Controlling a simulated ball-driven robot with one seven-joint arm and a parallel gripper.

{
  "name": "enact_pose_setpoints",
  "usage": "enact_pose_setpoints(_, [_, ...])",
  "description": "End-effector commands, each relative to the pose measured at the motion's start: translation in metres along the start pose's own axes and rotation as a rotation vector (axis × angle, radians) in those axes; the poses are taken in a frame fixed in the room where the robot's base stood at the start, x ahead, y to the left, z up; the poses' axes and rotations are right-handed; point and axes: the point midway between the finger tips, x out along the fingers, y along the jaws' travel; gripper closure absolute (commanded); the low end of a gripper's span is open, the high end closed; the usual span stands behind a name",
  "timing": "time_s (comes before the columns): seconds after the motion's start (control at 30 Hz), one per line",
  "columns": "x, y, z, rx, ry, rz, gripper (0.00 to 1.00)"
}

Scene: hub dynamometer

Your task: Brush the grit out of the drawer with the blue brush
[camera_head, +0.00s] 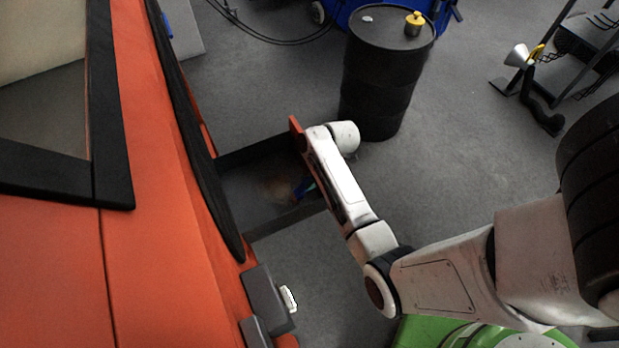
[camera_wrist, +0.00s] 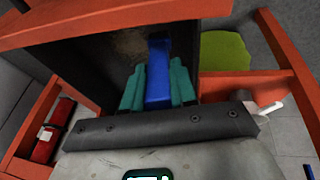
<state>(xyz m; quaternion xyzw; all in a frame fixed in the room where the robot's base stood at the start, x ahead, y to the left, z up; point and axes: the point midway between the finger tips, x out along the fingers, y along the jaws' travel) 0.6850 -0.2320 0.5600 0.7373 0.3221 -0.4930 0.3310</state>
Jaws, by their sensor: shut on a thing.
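The open drawer (camera_head: 230,197) juts out of the orange cabinet in the head view, with dark walls and an orange front panel. A brownish patch of grit (camera_head: 275,189) lies on its floor, and it also shows faintly in the wrist view (camera_wrist: 130,42). The blue brush (camera_wrist: 158,75) is held between the teal fingers of my gripper (camera_wrist: 158,88), which are shut on it. In the head view a bit of the brush (camera_head: 304,187) shows beside my arm, low in the drawer by the grit. My arm hides most of the gripper there, and the brush's bristles are not clear.
A black drum (camera_head: 385,85) with a yellow-capped object (camera_head: 414,22) on top stands behind the drawer. A grey block with a white handle (camera_head: 290,299) sticks out nearer on the cabinet. A red cylinder (camera_wrist: 46,135) shows at left in the wrist view.

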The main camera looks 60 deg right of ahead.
Motion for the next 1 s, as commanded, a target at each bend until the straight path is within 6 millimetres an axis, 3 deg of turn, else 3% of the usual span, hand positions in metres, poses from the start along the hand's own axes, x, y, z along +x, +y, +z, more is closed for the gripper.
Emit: enact_pose_setpoints(1.0, [0.014,-0.002,0.004,0.001,0.0,0.0,1.0])
